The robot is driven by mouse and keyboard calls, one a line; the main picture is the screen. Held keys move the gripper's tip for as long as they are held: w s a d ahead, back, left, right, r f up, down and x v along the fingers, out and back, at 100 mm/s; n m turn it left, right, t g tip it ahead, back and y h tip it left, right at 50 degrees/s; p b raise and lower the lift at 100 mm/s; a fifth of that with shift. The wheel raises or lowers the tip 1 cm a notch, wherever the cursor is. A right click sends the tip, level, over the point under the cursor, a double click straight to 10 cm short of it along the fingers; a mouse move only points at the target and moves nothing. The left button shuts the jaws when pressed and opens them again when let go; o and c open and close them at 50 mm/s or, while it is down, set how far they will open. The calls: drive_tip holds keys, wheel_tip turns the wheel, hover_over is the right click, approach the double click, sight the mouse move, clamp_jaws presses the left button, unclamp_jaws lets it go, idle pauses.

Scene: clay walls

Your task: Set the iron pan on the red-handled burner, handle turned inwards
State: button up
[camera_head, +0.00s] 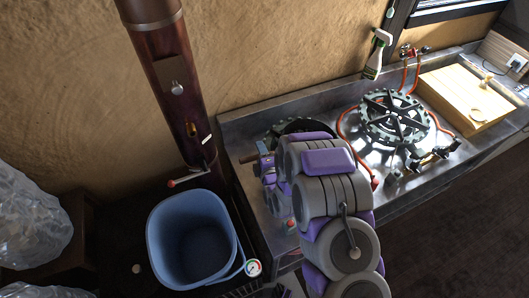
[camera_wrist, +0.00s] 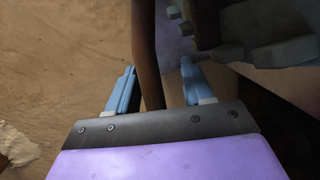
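A dark round pan (camera_head: 312,126) sits at the left burner (camera_head: 279,130), mostly hidden behind my arm. My gripper (camera_head: 263,167) is at the left of that burner, by a brown handle end. In the wrist view, a brown handle (camera_wrist: 148,60) runs between the two blue fingers of my gripper (camera_wrist: 158,85). It is close to the left finger, with a gap to the right finger, so the gripper looks open around it. The right burner (camera_head: 393,118) is bare. A small red part (camera_head: 291,223) shows at the counter's front left; I cannot tell whether it is a burner handle.
A wooden box (camera_head: 465,92) is at the counter's right end. A spray bottle (camera_head: 376,55) is against the wall. Orange hoses run around the right burner.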

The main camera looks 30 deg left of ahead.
drive_tip(key=d, duration=0.1)
drive_tip(key=d+r, duration=0.1)
drive_tip(key=d, duration=0.1)
drive_tip(key=shift+s+r, duration=0.25)
drive_tip(key=shift+r, duration=0.1)
drive_tip(key=p+v, duration=0.9)
drive_tip(key=v, duration=0.1)
drive_tip(key=shift+s+a+f, duration=0.2)
drive_tip(key=shift+s+a, duration=0.2)
drive_tip(key=shift+d, duration=0.1)
